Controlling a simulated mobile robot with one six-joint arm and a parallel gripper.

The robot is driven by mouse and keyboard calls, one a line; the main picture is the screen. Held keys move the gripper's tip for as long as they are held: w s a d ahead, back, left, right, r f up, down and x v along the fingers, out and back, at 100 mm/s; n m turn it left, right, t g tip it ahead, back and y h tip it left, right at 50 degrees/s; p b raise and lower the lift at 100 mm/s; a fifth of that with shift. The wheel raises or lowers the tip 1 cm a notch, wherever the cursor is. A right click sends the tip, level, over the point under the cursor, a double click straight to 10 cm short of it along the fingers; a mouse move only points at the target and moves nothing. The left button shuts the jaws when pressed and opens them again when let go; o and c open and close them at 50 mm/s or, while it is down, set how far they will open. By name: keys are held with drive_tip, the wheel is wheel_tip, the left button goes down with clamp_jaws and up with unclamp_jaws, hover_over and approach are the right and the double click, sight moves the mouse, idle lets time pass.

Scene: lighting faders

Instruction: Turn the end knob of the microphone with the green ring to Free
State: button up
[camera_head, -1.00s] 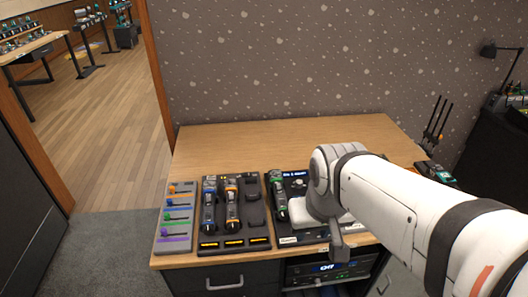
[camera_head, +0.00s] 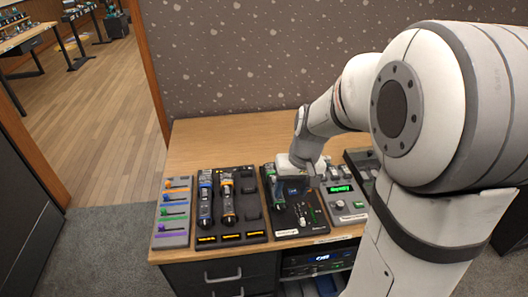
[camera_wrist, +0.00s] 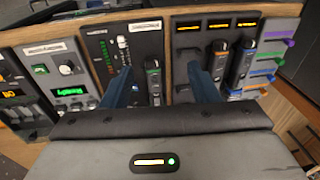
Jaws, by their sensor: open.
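The microphone with the green ring (camera_head: 277,191) lies in the left part of a dark panel (camera_head: 308,226) on the desk. Its far end is hidden by my gripper in the head view. My gripper (camera_head: 282,179) is over the far part of this panel, pointing down. In the wrist view, the microphone (camera_wrist: 154,84) shows between the two blue fingers of my gripper (camera_wrist: 162,86), nearer the right finger in the picture. The fingers are apart with nothing held. I cannot read the knob's setting.
A tray (camera_head: 232,235) left of the panel holds a blue-ringed microphone (camera_head: 205,204) and an orange-ringed microphone (camera_head: 228,204). A grey fader box (camera_head: 172,237) stands at the desk's left end. A grey box with a green display (camera_head: 342,189) is to the right. The desk behind is clear.

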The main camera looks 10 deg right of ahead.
drive_tip(key=g+y+p, duration=0.1)
hover_over(282, 206)
drive_tip(key=d, duration=0.2)
drive_tip(key=d+x, duration=0.2)
drive_tip(key=x, duration=1.5)
drive_tip(key=shift+f+p, duration=0.3)
drive_tip(key=shift+f, duration=0.05)
drive_tip(key=c, duration=1)
